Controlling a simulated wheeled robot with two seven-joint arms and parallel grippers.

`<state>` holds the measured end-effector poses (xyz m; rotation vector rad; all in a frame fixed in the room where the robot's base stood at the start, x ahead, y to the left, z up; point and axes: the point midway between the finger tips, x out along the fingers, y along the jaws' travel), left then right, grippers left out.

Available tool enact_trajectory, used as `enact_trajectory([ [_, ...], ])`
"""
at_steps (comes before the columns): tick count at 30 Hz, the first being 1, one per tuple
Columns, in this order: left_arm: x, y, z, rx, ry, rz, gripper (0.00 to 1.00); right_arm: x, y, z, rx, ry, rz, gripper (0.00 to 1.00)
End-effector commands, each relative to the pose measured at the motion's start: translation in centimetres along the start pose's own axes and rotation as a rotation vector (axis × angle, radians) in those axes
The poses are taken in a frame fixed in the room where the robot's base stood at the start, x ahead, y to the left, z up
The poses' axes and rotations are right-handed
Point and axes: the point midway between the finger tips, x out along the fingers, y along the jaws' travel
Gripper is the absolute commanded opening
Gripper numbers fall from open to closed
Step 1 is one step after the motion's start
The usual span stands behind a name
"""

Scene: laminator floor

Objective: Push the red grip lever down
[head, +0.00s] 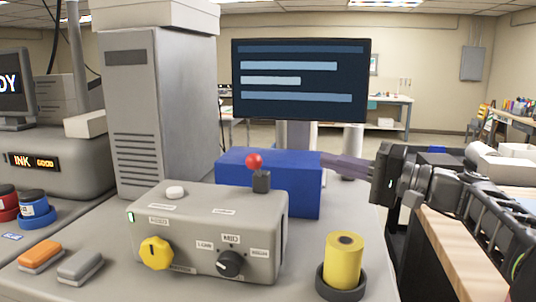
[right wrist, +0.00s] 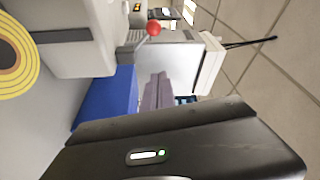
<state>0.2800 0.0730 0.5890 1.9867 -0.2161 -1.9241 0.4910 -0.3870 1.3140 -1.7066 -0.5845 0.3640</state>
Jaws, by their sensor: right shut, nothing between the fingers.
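The red grip lever has a red ball (head: 254,160) on a short stalk. It stands upright from a dark block (head: 261,182) at the back right of the grey control box (head: 205,240). The red ball also shows in the right wrist view (right wrist: 153,29). My right gripper (head: 328,163) is to the right of the lever, apart from it, its fingers pointing left at the right edge of the blue box. The fingers are shut and empty, and they also show in the right wrist view (right wrist: 158,88). My left gripper is not in view.
The blue box (head: 235,170) stands behind the control box and also shows in the right wrist view (right wrist: 100,102). A yellow roll (head: 343,262) sits in a dark holder at the front right. A monitor (head: 300,80) and a grey tower (head: 140,110) stand behind.

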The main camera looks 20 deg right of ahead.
Motion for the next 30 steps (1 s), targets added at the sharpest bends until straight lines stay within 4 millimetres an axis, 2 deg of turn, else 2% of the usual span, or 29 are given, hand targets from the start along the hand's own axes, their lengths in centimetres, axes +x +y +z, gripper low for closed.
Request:
enact_trajectory([
  [8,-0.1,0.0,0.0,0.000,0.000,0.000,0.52,0.1,0.0,0.0,0.000,0.000,0.000,0.00],
  [14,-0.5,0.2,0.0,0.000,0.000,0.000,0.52,1.5,-0.1,0.0,0.001,-0.002,-0.001,0.00],
  [20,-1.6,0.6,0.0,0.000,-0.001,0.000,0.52,4.8,-0.3,0.0,0.003,-0.003,-0.001,0.00],
  [28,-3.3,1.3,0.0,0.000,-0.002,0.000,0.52,10.2,-0.3,0.0,0.003,-0.003,-0.001,0.00],
  [30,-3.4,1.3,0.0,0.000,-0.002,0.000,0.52,10.4,-0.2,1.3,0.002,-0.001,0.000,0.00],
])
